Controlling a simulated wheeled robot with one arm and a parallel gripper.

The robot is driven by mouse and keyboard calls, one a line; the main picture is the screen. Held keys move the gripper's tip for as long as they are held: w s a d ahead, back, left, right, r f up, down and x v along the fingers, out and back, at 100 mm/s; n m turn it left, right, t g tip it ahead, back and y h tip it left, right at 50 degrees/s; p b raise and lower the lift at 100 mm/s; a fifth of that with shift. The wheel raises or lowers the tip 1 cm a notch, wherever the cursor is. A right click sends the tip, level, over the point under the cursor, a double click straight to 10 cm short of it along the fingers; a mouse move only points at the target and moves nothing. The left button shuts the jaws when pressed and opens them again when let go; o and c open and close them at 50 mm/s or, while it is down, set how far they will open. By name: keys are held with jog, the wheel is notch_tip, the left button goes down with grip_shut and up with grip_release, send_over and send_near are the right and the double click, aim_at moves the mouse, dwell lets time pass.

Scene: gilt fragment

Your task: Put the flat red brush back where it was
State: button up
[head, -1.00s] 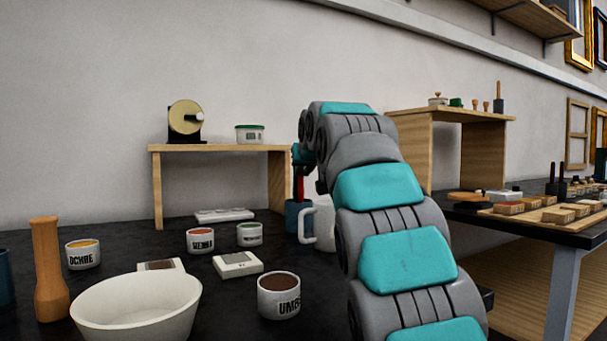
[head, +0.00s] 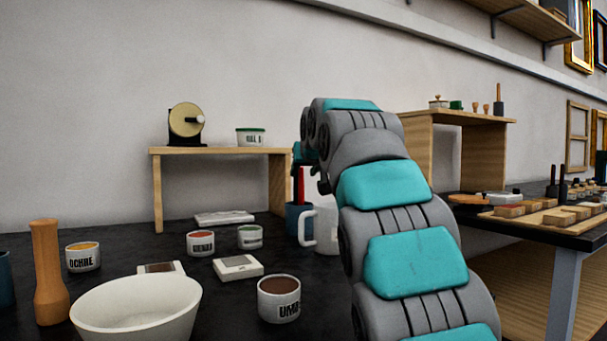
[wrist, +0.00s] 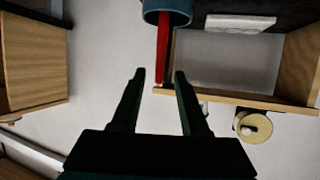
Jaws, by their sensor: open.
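The flat red brush (wrist: 162,50) stands in a blue cup (wrist: 167,8), its upper end pointing up out of it. In the wrist view, which is upside down, the brush's end lies in the gap between the fingertips of my gripper (wrist: 160,76). The gripper is open, with a gap on both sides of the brush; I see no contact. In the head view the red brush (head: 300,182) and blue cup (head: 296,220) show just left of my arm. My gripper's fingers are mostly hidden there.
A white mug (head: 322,230) stands right beside the cup. A small wooden shelf (head: 220,150) carries a round device (head: 186,120) and a tub (head: 250,136). Several labelled paint pots, a white bowl (head: 135,305) and an orange-brown pestle-shaped thing (head: 46,270) occupy the dark table's front left.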

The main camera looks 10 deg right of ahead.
jog(key=v, duration=1)
jog(key=shift+s, duration=0.25)
